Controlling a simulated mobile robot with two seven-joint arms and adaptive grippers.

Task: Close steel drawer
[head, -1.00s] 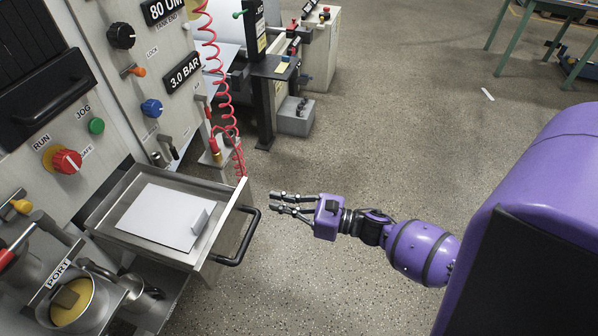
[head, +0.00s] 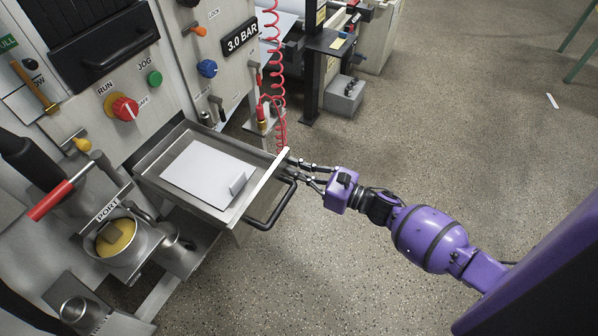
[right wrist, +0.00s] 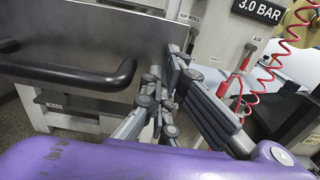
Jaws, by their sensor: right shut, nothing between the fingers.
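The steel drawer (head: 255,187) stands pulled out from the machine's front panel. A white sheet or plate with a small upright grey-white piece lies in it. Its black bar handle (head: 271,215) is on the drawer's front; the handle also shows at left in the right wrist view (right wrist: 70,76). My right gripper (head: 296,170) is shut and empty, with its fingertips at the drawer's front near the far end of the handle. I cannot tell whether they touch it. In the right wrist view the fingers (right wrist: 175,62) are right of the handle. My left gripper is not in view.
A pot with yellow content (head: 115,238) and metal cups are left of and below the drawer. A red coiled hose (head: 274,75) hangs just behind the drawer. A grey box (head: 343,96) stands on the floor farther back. The floor at right is open.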

